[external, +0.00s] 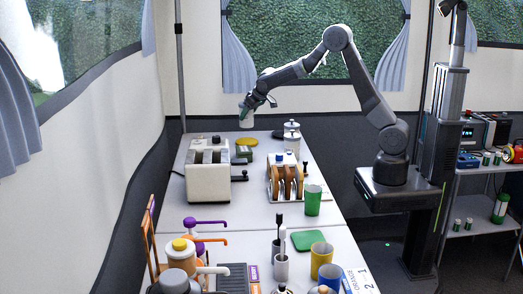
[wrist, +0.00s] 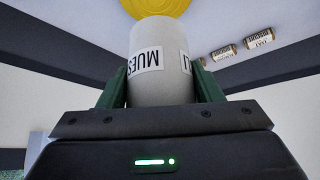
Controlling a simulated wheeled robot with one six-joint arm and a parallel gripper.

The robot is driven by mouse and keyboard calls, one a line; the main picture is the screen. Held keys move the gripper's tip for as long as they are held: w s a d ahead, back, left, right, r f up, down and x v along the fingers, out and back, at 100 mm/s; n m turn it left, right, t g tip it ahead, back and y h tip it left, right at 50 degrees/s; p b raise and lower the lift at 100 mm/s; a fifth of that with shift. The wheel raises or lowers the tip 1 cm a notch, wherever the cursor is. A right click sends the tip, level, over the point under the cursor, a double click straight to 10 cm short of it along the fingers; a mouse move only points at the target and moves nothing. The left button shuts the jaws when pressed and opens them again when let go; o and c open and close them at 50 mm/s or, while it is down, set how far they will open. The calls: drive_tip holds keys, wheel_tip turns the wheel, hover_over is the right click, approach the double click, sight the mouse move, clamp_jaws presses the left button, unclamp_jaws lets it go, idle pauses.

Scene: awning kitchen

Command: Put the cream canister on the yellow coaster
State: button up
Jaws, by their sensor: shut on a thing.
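The cream canister (external: 246,117) is held by my gripper (external: 256,104) in the air over the far end of the counter. In the wrist view the canister (wrist: 161,65) shows a white label, partly readable as "MUES", and stands between the green fingers of my gripper (wrist: 160,90), which are shut on it. The yellow coaster (external: 247,141) lies flat on the far counter, below the canister and apart from it. A round yellow disc, apparently the coaster (wrist: 155,8), shows at the top of the wrist view, partly hidden by the canister.
A green pad (external: 244,154) lies just in front of the yellow coaster. A toaster (external: 208,176) stands to its near left. Pale lidded canisters (external: 291,137) and a rack with brown boards (external: 285,180) stand to the right.

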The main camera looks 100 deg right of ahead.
sight(247, 124)
drive_tip(key=shift+f, duration=3.4)
drive_tip(key=shift+f, duration=0.1)
drive_tip(key=shift+f+b, duration=0.15)
drive_tip(key=shift+b, duration=0.2)
drive_tip(key=o, duration=1.3)
drive_tip(key=shift+r+p, duration=0.35)
drive_tip(key=shift+p, duration=0.05)
drive_tip(key=v, duration=1.1)
drive_tip(key=shift+s+a+r, duration=0.15)
drive_tip(key=shift+s+r, duration=0.1)
drive_tip(key=shift+r, duration=0.1)
